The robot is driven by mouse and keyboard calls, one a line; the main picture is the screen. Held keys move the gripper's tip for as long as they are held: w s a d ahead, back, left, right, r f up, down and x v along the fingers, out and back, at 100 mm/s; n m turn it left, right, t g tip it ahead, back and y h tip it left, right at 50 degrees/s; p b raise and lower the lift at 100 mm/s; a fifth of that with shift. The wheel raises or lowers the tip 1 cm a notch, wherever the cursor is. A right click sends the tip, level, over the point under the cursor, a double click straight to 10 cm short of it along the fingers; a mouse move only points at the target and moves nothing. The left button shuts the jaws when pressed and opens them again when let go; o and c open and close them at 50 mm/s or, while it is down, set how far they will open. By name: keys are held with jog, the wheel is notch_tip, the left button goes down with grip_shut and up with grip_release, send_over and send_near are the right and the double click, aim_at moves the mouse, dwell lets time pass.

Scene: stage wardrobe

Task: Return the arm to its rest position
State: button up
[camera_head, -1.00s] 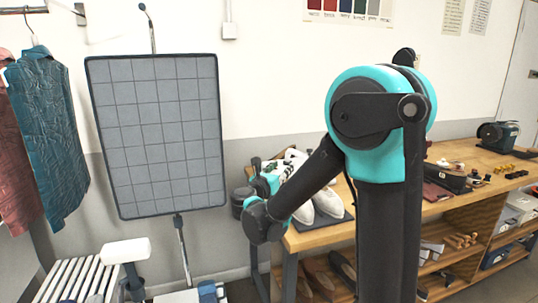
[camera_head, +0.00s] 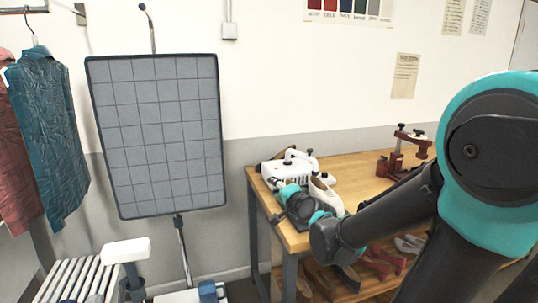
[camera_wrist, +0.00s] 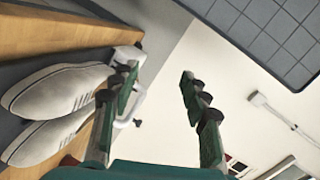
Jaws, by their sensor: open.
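My arm (camera_head: 420,215) fills the right side of the head view, with its teal shoulder joint at the right edge. It reaches left and down over the near end of the wooden workbench (camera_head: 262,180). My gripper in the wrist view (camera_wrist: 158,76) is open, with two separate fingers and nothing between them. In the head view the fingers are too small to make out clearly. White shoes (camera_wrist: 62,92) lie left of the fingers in the wrist view. One white shoe (camera_head: 327,196) shows beside my wrist in the head view.
A white machine (camera_head: 291,164) and a red clamp-like device (camera_head: 408,150) stand on the bench. Shoes (camera_head: 378,262) lie on the shelf below. A gridded panel (camera_head: 158,135) stands left, beside hanging garments (camera_head: 50,140). Floor shows between panel and bench.

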jog(key=s+d+f+n+g+h, duration=0.3)
jog(key=s+d+f+n+g, duration=0.1)
jog(key=s+d+f, duration=0.4)
jog(key=s+d+f+n+g+h, duration=0.3)
jog(key=s+d+f+n+g, duration=0.2)
jog(key=s+d+f, duration=0.3)
jog(key=s+f+g, duration=0.1)
jog(key=s+f, duration=0.3)
jog(key=s, duration=0.1)
jog(key=shift+s+d+n, duration=0.3)
jog(key=shift+s+d, duration=0.05)
jog(key=shift+d, duration=0.05)
